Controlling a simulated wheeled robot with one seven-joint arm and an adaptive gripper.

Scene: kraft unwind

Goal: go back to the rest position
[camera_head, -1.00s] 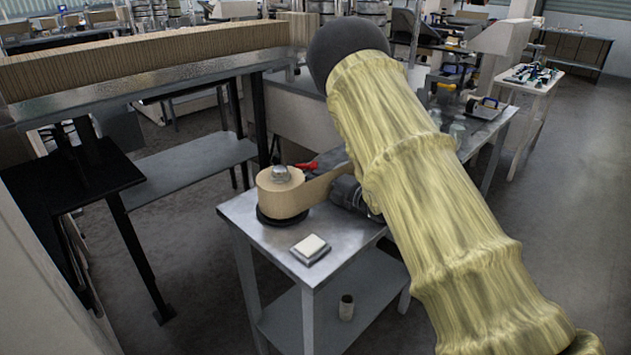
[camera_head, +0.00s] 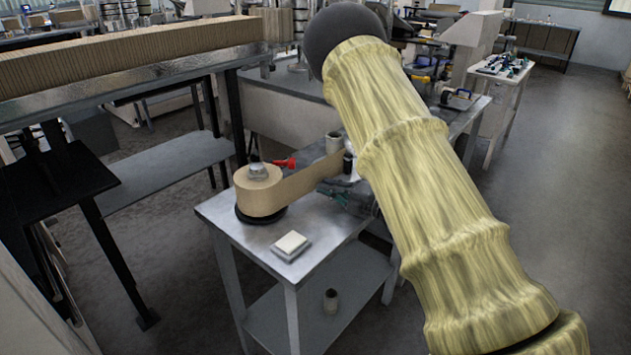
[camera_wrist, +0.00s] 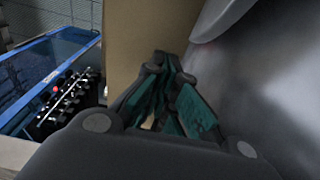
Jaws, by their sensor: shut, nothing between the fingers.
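My gripper (camera_wrist: 165,75) is in the wrist view, its dark and teal fingers closed together with nothing visible between them. A tan surface stands just behind the fingertips, and a grey metallic curved surface fills the right side; I cannot tell whether the fingers touch either. In the head view my arm, in a yellowish sleeve, crosses the right half and hides part of the bench behind it.
A metal table (camera_head: 225,212) holds a kraft paper roll (camera_head: 258,190) with its strip running right, a red handle (camera_head: 285,163) and a white pad (camera_head: 290,243). A small core (camera_head: 331,300) stands on the lower shelf. A long conveyor with corrugated stock (camera_head: 130,55) is at left. Open floor (camera_head: 570,190) lies right.

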